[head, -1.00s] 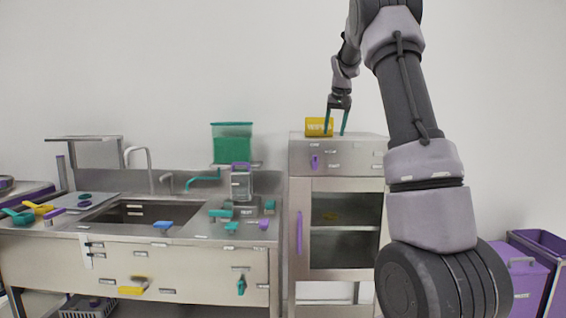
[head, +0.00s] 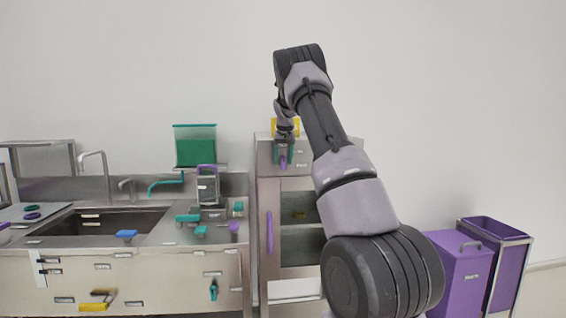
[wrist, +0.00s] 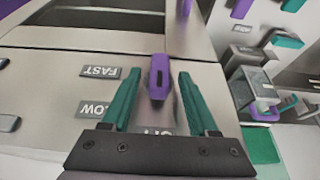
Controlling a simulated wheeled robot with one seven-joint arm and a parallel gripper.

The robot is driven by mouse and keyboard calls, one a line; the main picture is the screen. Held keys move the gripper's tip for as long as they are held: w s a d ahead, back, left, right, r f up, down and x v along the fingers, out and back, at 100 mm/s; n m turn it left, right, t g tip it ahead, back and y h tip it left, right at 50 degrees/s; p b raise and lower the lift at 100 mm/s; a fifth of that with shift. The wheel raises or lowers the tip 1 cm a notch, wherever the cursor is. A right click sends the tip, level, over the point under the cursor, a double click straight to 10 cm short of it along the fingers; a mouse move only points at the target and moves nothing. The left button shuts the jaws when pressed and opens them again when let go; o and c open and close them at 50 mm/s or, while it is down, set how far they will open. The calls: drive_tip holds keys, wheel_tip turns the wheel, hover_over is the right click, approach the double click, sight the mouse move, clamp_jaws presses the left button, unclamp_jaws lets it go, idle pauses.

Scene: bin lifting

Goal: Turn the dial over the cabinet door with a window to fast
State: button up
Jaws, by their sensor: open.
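The purple dial (head: 283,163) sits on the steel panel above the cabinet door with a window (head: 292,183). In the wrist view the dial (wrist: 159,78) stands between the teal fingers of my gripper (wrist: 158,74), with a gap on each side. My gripper (head: 284,150) is open in front of the panel. The wrist view shows a FAST label (wrist: 100,72), a partly covered label reading LOW (wrist: 97,109) and an OFF label (wrist: 155,131) partly hidden by the gripper. All these labels appear upside down there.
A yellow box (head: 286,126) stands on top of the cabinet behind my gripper. A purple vertical handle (head: 269,232) is on the door's left side. A sink counter (head: 150,233) with several coloured levers is at left. Purple bins (head: 458,272) stand at right.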

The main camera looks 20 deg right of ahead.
drive_tip(key=shift+w+d+f, duration=0.1)
drive_tip(key=shift+w+f, duration=0.1)
drive_tip(key=shift+f, duration=0.3)
clamp_jaws()
